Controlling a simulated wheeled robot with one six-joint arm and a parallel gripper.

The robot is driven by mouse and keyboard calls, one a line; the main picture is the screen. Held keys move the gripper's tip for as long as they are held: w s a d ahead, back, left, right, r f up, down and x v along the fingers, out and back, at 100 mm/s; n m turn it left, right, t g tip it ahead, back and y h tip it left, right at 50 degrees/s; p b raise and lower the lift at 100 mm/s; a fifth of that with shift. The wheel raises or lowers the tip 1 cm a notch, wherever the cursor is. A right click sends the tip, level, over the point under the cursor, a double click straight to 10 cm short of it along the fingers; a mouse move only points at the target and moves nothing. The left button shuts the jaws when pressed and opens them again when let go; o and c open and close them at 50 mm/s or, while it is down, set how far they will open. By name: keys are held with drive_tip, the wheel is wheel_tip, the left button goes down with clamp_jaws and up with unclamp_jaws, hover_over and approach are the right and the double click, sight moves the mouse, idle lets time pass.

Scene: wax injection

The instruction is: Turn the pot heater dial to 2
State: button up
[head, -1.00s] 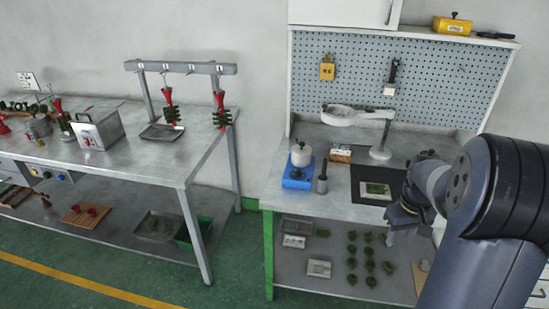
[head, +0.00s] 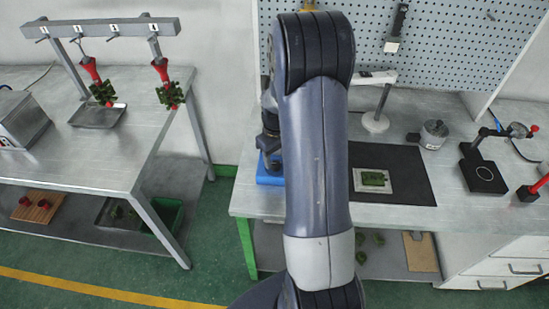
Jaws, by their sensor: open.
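No pot heater dial can be made out in the head view now. A small lidded metal pot (head: 434,134) stands at the back of the right bench; I cannot tell whether it belongs to the heater. A metal box (head: 20,120) is cut off by the left edge on the left bench. My arm rises through the middle of the view. A dark part of my wrist shows beside it, above a blue device on the right bench. My gripper's fingers are hidden behind the arm.
The right bench holds a blue device (head: 268,178), a black mat (head: 412,172) with a green piece on a white plate, and a black stand (head: 484,178). The left bench (head: 95,160) has a rack (head: 100,28) with red-and-green trees and a tray. Green floor lies between the benches.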

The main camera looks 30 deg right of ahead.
sight(276, 165)
drive_tip(key=shift+w+f, duration=0.1)
drive_tip(key=shift+f, duration=1)
drive_tip(key=shift+c, duration=0.4)
drive_tip(key=c, duration=0.9)
